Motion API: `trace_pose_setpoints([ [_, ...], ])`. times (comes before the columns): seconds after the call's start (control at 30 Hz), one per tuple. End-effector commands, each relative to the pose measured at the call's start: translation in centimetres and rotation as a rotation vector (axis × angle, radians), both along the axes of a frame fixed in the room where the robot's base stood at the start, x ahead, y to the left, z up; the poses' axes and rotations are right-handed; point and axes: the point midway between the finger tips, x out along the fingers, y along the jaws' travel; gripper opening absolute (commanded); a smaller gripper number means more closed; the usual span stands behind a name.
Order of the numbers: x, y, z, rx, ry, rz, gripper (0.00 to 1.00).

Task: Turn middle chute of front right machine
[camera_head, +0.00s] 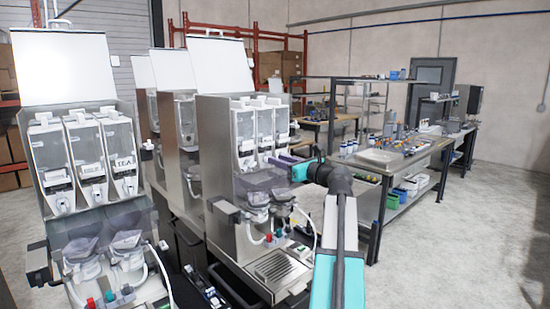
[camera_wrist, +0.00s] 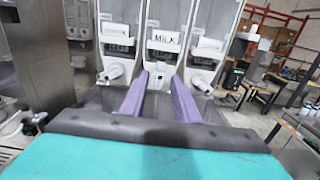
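The front right machine (camera_head: 218,150) stands mid-picture in the head view, a steel dispenser with three clear canisters behind an open lid. In the wrist view, the middle canister (camera_wrist: 168,18) carries a "MILK" label. Its white middle chute (camera_wrist: 159,73) shows just beyond and between my fingertips. I cannot tell whether they touch it. White chutes show on either side, left (camera_wrist: 113,72) and right (camera_wrist: 202,82). My gripper (camera_wrist: 160,77) is open, its two purple fingers apart and empty, pointing at the machine. In the head view, my gripper (camera_head: 277,161) is at the canisters' lower front.
A second machine (camera_head: 85,165) stands at left, with more machines behind. Below my gripper are clear funnels (camera_head: 257,198), a white hose and a drip tray (camera_head: 277,266). A workbench (camera_head: 400,162) with small items stands at right. The floor at far right is clear.

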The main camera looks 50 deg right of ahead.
Motion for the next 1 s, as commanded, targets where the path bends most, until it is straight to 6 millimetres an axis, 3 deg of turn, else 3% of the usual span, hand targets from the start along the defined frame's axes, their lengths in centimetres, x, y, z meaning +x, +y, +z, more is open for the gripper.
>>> trace_pose_setpoints([
  [0.2,2.2,-0.2,0.1,0.0,0.0,0.0,0.28],
  [0.63,2.7,-0.3,0.0,0.0,0.0,-0.002,0.28],
  [0.8,2.7,-0.3,0.0,0.0,0.0,-0.002,0.0],
  [0.83,2.5,0.4,-0.1,-0.001,0.0,-0.003,0.0],
  [1.0,2.7,-0.3,0.0,-0.005,0.0,-0.002,0.0],
])
